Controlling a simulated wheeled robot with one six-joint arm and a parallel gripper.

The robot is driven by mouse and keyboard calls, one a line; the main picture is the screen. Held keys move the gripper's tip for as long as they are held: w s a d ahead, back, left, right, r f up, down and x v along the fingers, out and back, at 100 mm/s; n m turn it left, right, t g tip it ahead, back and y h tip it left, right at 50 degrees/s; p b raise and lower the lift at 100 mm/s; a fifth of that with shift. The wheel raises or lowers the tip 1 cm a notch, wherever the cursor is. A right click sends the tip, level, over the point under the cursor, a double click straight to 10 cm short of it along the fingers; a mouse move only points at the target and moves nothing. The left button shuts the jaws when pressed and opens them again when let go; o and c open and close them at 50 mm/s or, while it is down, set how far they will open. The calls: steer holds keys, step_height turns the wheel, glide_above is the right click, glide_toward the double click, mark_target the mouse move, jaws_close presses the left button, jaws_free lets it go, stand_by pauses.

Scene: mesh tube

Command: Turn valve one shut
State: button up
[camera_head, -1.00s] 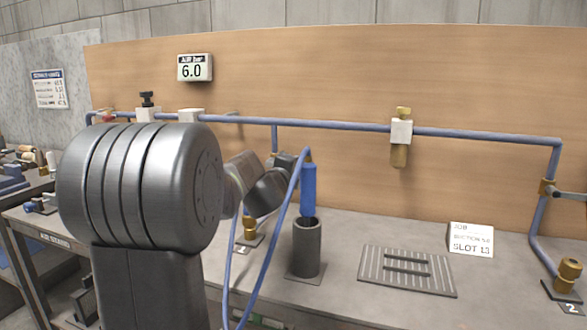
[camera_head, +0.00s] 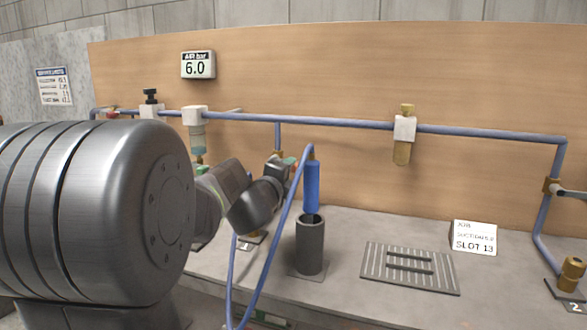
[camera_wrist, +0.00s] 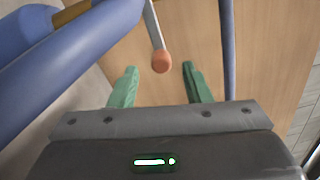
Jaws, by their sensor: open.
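Valve one's lever shows in the wrist view as a thin grey bar (camera_wrist: 153,25) with an orange tip (camera_wrist: 161,62). The tip appears in the gap between the green fingers of my gripper (camera_wrist: 159,69), with clear room on both sides. The fingers are apart and hold nothing. I cannot tell how deep the lever tip sits between them. A brass fitting (camera_wrist: 72,13) shows at the top left beside the blue pipe (camera_wrist: 60,65). In the head view my gripper (camera_head: 286,162) is at the drop pipe above label 1 (camera_head: 247,243), and my arm hides most of the valve.
A blue tool (camera_head: 312,187) on a hose stands in a grey holder (camera_head: 310,243) close right of my gripper. Valve two (camera_head: 551,187) is at the right edge. The gauge (camera_head: 198,65) reads 6.0.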

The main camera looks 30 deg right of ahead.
mark_target(297, 164)
steer(key=v, duration=0.6)
steer(key=x, duration=1.3)
steer(key=shift+w+d, duration=0.25)
steer(key=shift+w, duration=0.05)
steer(key=shift+s+a, duration=0.1)
